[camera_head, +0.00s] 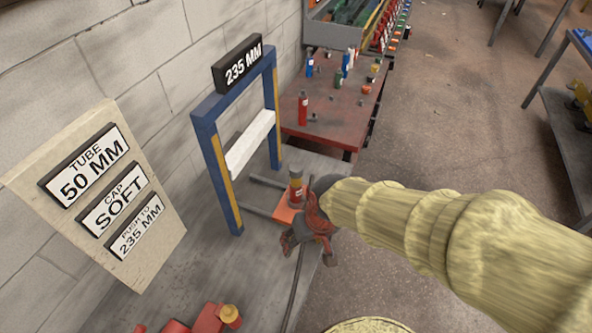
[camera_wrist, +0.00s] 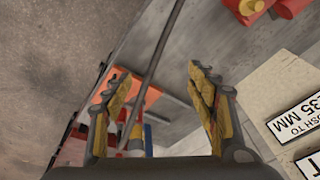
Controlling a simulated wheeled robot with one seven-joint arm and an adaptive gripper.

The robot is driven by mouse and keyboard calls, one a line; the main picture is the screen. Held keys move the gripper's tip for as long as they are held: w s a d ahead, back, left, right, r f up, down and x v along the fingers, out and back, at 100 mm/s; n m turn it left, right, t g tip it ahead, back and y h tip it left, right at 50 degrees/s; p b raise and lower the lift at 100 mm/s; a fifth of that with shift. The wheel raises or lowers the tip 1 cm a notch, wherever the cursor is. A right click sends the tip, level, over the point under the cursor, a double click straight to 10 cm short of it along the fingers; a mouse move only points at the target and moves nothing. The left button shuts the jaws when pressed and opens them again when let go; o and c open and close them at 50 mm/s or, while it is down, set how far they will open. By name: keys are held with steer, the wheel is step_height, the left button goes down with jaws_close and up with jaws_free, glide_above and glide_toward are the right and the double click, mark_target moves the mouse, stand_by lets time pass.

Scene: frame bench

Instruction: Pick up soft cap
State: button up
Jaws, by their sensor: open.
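My gripper (camera_head: 310,238) is open near the front edge of the grey bench, beside an orange block (camera_head: 284,213). In the wrist view its two yellow-lined fingers (camera_wrist: 155,78) stand apart with nothing clearly held between them. A red cylinder with a dark band (camera_head: 296,186) stands at the orange block, partly hidden by my wrist. A round yellowish piece (camera_head: 231,315) sits on red parts at the bottom of the head view, and also shows at the top of the wrist view (camera_wrist: 250,7). I cannot tell which piece is the soft cap.
A blue frame (camera_head: 215,165) marked 235 MM stands on the bench. A sign board (camera_head: 160,255) reads tube 50 mm, cap soft, push to 235 mm. A dark rod (camera_wrist: 163,50) crosses the wrist view. A red table (camera_head: 340,122) behind holds bottles and small round pieces.

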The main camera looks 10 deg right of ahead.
steer(key=w+a+f+t, duration=0.2)
steer(key=w+a+f, duration=0.1)
steer(key=w+f, duration=0.5)
steer(key=m+t+h, duration=0.3)
steer(key=t+h, duration=0.1)
steer(key=t, duration=0.5)
glide_toward(296, 167)
steer(key=w, duration=0.3)
steer(key=x, duration=0.2)
steer(key=b+x, duration=0.1)
steer(key=x, duration=0.2)
steer(key=f+b+x, duration=0.1)
steer(key=x, duration=0.1)
steer(key=shift+s+d+f, duration=0.15)
steer(key=shift+d+f, duration=0.05)
steer(key=shift+d, duration=0.05)
steer(key=shift+y, duration=0.3)
steer(key=shift+c, duration=1.3)
steer(key=c, duration=1.1)
steer(key=shift+o, duration=0.2)
steer(key=shift+r, duration=0.15)
